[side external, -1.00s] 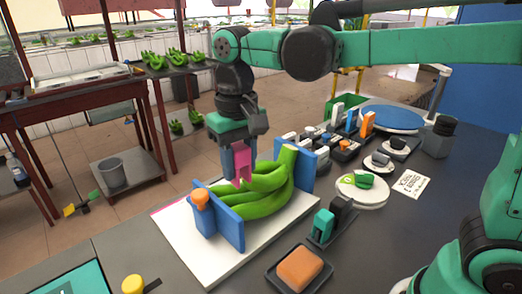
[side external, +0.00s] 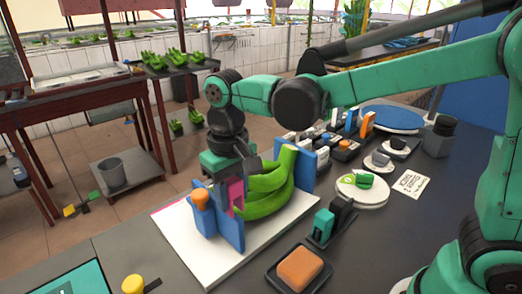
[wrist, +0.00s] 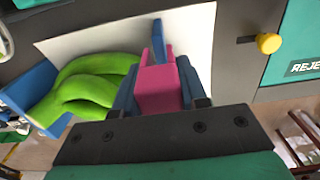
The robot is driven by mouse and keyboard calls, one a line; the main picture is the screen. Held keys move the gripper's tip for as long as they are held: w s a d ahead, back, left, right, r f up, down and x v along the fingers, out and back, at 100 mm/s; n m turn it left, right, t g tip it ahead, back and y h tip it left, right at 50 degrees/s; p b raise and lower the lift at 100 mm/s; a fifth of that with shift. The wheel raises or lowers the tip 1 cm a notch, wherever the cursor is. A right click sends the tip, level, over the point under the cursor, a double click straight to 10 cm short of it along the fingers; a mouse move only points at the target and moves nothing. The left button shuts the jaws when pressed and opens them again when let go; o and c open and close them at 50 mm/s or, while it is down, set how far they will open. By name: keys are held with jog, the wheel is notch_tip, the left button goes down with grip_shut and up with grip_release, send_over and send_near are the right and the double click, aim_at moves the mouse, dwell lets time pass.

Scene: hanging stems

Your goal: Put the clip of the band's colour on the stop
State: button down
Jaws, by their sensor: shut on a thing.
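My gripper (side external: 232,190) is shut on a pink clip (side external: 237,192), which also shows between the fingers in the wrist view (wrist: 160,88). The clip is low, at the near blue upright plate (side external: 229,229), which appears to be the stop and has an orange knob (side external: 200,197). The plate shows beyond the clip in the wrist view (wrist: 157,36). I cannot tell whether clip and plate touch. Green bananas (side external: 268,192) lie between this plate and a far blue plate (side external: 309,158). A pink strip (side external: 170,207), perhaps the band, runs along the white board's edge.
The white board (side external: 185,240) lies on the dark table. A tray with an orange block (side external: 300,268), a teal block on a dark stand (side external: 323,224), a round white plate (side external: 362,192) and a rack of coloured clips (side external: 343,143) stand to the right.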

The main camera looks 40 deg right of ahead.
aim_at(234, 212)
jog(key=shift+f, duration=0.2)
jog(key=shift+f, duration=1.9)
jog(key=shift+c, duration=2)
grip_release()
